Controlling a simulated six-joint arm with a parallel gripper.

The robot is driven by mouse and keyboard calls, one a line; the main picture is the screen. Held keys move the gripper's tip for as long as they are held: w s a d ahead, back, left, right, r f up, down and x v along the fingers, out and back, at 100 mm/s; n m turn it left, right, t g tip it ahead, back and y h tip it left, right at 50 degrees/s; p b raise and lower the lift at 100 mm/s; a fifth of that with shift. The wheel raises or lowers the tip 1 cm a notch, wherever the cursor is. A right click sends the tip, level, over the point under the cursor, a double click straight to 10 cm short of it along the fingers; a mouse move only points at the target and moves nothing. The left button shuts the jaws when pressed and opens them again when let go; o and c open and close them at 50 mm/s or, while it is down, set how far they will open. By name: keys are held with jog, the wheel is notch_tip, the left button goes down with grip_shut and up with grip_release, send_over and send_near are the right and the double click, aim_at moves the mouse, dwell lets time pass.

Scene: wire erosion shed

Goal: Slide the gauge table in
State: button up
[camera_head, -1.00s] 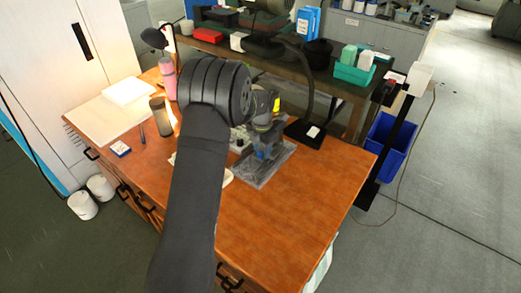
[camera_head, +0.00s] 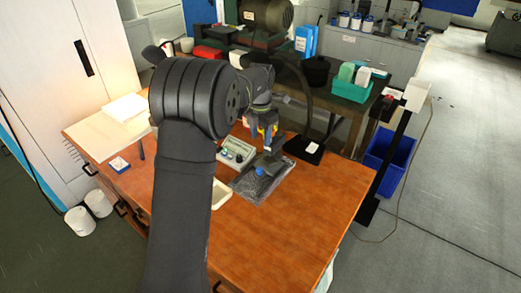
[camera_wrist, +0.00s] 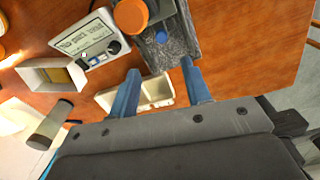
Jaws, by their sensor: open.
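A speckled grey stone plate (camera_head: 246,189) lies on the wooden bench, carrying a grey gauge fixture with a blue knob (camera_head: 260,171). The wrist view shows the plate (camera_wrist: 181,42) at top centre, with the blue knob (camera_wrist: 162,37) and a larger orange round cap (camera_wrist: 130,16) on the fixture. Which part is the sliding table is hard to tell. My gripper (camera_head: 265,139) is above the back of the plate. In the wrist view my gripper (camera_wrist: 159,67) has its two blue fingers well apart, with nothing between them, apart from the fixture.
A small instrument box (camera_head: 237,153) stands left of the plate, and a shallow cream tray (camera_head: 221,194) lies at its front left. A black lamp base (camera_head: 304,149) stands at the back right. The bench's right front (camera_head: 290,235) is clear.

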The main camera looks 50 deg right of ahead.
aim_at(260, 168)
jog(key=shift+r, duration=1.75)
notch_tip(260, 168, down, 18)
jog(key=shift+r, duration=0.25)
